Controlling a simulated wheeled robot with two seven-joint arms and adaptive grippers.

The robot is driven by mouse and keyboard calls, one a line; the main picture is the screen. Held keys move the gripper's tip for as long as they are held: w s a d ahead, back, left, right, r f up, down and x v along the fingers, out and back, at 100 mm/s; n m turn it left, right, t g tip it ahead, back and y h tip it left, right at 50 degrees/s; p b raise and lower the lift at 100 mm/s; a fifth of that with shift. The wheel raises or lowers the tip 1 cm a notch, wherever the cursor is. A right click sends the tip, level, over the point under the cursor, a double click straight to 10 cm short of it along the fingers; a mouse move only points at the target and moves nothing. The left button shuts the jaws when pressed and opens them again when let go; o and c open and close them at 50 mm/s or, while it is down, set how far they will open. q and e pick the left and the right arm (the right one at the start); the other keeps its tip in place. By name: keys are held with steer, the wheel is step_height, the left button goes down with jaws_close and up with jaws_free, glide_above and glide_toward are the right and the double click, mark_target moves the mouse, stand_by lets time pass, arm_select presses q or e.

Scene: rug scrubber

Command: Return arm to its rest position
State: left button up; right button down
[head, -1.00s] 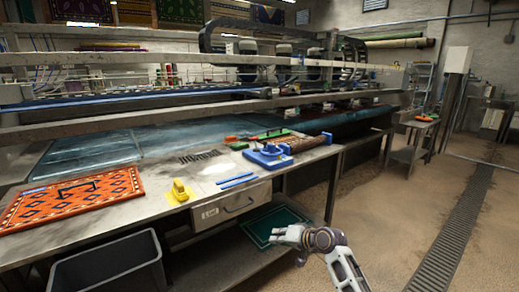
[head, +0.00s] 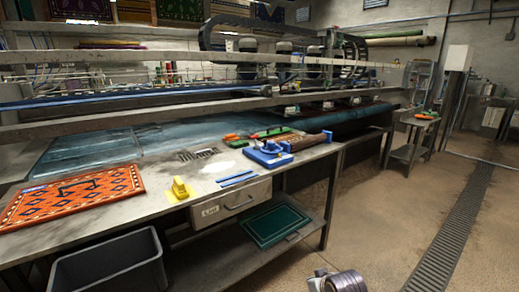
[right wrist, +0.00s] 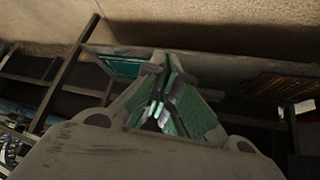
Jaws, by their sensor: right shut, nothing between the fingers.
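My right gripper (right wrist: 165,68) shows in the right wrist view, with its fingers shut together and nothing between them. In the head view only a piece of my right arm shows at the bottom edge, in front of the workbench; the rest is below the frame. My left gripper is in neither view.
The workbench (head: 115,222) carries an orange patterned rug (head: 80,196), a yellow tool (head: 180,188), blue strips (head: 237,179) and a blue device (head: 268,153). A green mat (head: 270,224) lies on the lower shelf. A grey bin (head: 108,268) stands in front. Floor at right is open.

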arm_select(q)
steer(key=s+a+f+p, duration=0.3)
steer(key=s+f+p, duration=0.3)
steer(key=p, duration=1)
arm_select(e)
steer(key=s+d+f+g, duration=0.1)
steer(key=s+f+g, duration=0.2)
steer(key=s+f, duration=1.05)
steer(key=s+d+f+g, duration=0.2)
steer(key=s+f, duration=0.9)
steer(key=s, duration=0.5)
arm_select(q)
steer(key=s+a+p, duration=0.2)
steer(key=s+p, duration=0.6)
steer(key=p, duration=0.1)
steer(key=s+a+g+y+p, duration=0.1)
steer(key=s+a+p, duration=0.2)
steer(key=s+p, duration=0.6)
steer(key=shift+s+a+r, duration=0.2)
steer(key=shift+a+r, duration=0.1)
arm_select(e)
steer(key=s+d+r, duration=0.1)
steer(key=s+d, duration=0.2)
steer(key=s, duration=0.6)
steer(key=s+d+r+g+h, duration=0.1)
steer(key=s+d, duration=0.2)
steer(key=s, duration=0.5)
steer(key=shift+s+m, duration=0.3)
steer(key=shift+s, duration=0.1)
